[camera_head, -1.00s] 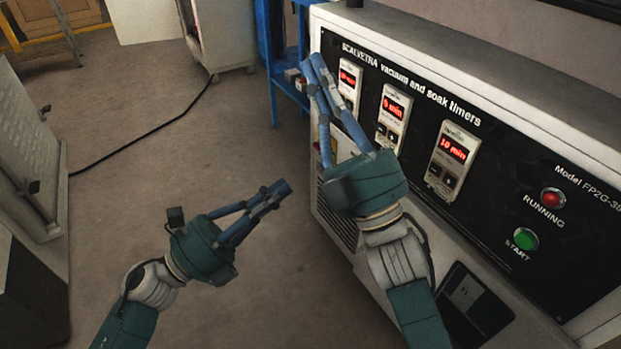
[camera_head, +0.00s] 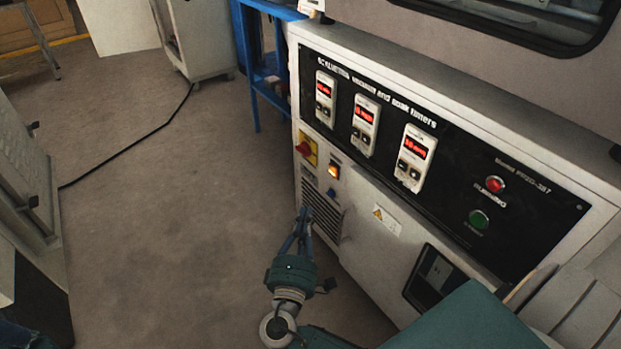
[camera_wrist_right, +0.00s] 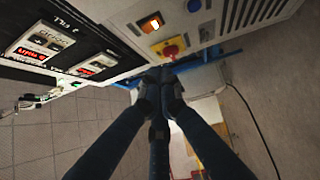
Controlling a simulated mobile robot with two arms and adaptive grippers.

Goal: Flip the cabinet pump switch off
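The cabinet (camera_head: 375,220) stands at the right with a black timer panel. Below the panel's left end is an orange lit switch (camera_head: 333,172), which looks like the pump switch; it also shows in the right wrist view (camera_wrist_right: 152,25). My right gripper (camera_head: 304,212) is in front of the vent slots, lower and slightly left of the switch, apart from it. In the right wrist view its fingers (camera_wrist_right: 164,78) come together at the tips with nothing between them. My left gripper is out of view.
A red knob on a yellow plate (camera_head: 306,150) sits just left of the switch, and a small blue button (camera_head: 331,192) sits below it. Three timers (camera_head: 365,125) are on the panel. A blue stand (camera_head: 262,75) is behind. The floor at left is open, with a black cable (camera_head: 125,150).

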